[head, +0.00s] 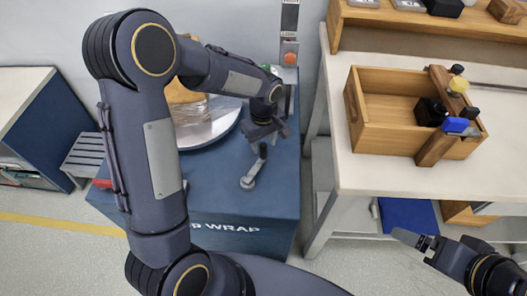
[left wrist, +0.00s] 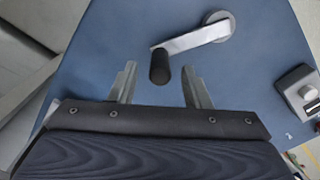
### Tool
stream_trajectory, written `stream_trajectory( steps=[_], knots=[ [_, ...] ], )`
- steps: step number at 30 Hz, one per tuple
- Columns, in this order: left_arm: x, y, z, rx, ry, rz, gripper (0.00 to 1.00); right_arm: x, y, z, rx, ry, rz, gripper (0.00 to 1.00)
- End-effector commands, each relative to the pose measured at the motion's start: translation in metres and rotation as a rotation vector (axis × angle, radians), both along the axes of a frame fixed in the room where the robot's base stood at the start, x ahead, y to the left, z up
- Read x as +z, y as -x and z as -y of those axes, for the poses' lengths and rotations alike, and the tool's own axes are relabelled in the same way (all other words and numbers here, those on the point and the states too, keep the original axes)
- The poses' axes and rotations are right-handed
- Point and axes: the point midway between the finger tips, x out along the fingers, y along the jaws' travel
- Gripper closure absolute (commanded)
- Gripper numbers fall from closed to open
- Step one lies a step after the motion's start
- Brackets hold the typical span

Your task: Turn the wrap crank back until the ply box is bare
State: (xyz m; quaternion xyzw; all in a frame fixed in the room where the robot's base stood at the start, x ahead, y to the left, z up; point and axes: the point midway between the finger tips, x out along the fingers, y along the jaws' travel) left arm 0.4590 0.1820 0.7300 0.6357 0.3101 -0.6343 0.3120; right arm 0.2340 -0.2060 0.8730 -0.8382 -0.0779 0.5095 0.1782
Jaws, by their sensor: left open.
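The blue wrap machine (head: 240,205) carries a silver turntable (head: 228,112). A ply box (head: 180,92) stands on it, mostly hidden behind my left arm; clear film (head: 195,122) shows around its lower part. The wrap crank (head: 249,180) is a grey arm with a black upright handle on the machine's top. My left gripper (head: 270,131) is open just above the handle. In the left wrist view the crank handle (left wrist: 159,67) lies between the spread fingertips, apart from both. My right gripper (head: 418,242) is away at the lower right, its jaws unclear.
A white bench (head: 375,178) on the right holds a wooden crate (head: 385,140) with several small items at its right end. A control post with a red button (head: 290,58) stands behind the machine. A dark blue cabinet (head: 45,120) is at the left.

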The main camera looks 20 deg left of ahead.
Motion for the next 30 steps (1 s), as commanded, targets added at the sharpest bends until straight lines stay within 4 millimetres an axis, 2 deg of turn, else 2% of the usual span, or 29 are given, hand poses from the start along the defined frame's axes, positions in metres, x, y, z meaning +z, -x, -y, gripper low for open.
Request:
stream_trajectory(
  steps=[3,7,18,28,30],
  knots=[
    [-0.022,0.001,0.000,-0.002,0.000,-0.003,0.57,-0.004,0.000,0.000,0.000,0.000,0.000,0.04],
    [-0.036,0.001,0.000,-0.001,0.001,-0.002,0.57,-0.006,0.000,0.000,0.000,0.000,0.000,0.04],
    [-0.042,0.000,0.000,-0.002,0.001,0.001,0.57,-0.006,0.000,0.000,0.000,0.000,0.000,0.04],
    [-0.042,0.000,0.000,-0.002,0.001,0.000,0.99,-0.006,0.000,0.000,0.000,0.000,0.000,0.04],
    [-0.042,0.000,0.000,-0.002,0.001,0.000,1.00,-0.006,0.000,0.000,0.000,0.000,0.000,0.04]
  ],
)
